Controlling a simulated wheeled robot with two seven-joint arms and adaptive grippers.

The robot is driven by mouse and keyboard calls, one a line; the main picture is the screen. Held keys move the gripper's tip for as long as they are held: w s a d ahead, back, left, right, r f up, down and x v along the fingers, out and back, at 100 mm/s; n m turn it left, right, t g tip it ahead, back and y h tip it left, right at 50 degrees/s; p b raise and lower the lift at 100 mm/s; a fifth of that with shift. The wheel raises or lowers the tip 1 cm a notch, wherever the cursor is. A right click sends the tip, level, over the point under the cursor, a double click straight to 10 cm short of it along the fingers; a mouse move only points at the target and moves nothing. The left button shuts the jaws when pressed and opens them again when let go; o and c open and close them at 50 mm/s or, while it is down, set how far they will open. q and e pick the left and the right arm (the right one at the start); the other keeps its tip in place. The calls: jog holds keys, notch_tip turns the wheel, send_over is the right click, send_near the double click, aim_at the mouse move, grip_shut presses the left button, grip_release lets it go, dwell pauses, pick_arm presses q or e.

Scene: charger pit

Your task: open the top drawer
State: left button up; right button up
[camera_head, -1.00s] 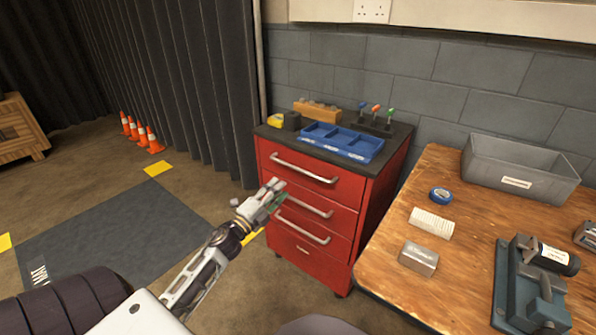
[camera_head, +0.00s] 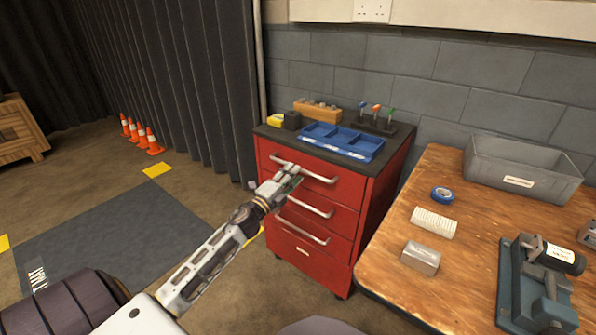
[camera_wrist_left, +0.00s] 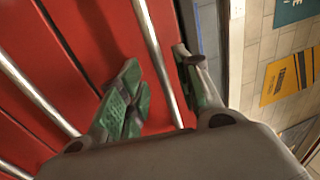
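The red cabinet's top drawer (camera_head: 342,194) is closed, flush with the drawers below. Its silver bar handle (camera_head: 322,179) runs across the front. My left gripper (camera_head: 288,170) is at this handle, over its left-middle part. In the left wrist view my left gripper (camera_wrist_left: 157,62) is open, with green-padded fingers on either side of the top handle (camera_wrist_left: 153,50). The bar passes between the fingers with gaps visible on both sides. The middle drawer's handle (camera_wrist_left: 38,93) lies farther left in that view. My right gripper is not in view.
A blue divided tray (camera_head: 342,142) and a screwdriver rack (camera_head: 375,123) stand on the cabinet's dark top. A wooden table (camera_head: 396,238) stands close to the cabinet's right side, with a grey bin (camera_head: 522,173) on it. The floor left of the cabinet is mostly clear.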

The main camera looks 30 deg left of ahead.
pick_arm(q)
jog(key=shift+x, duration=1.8)
grip_shut()
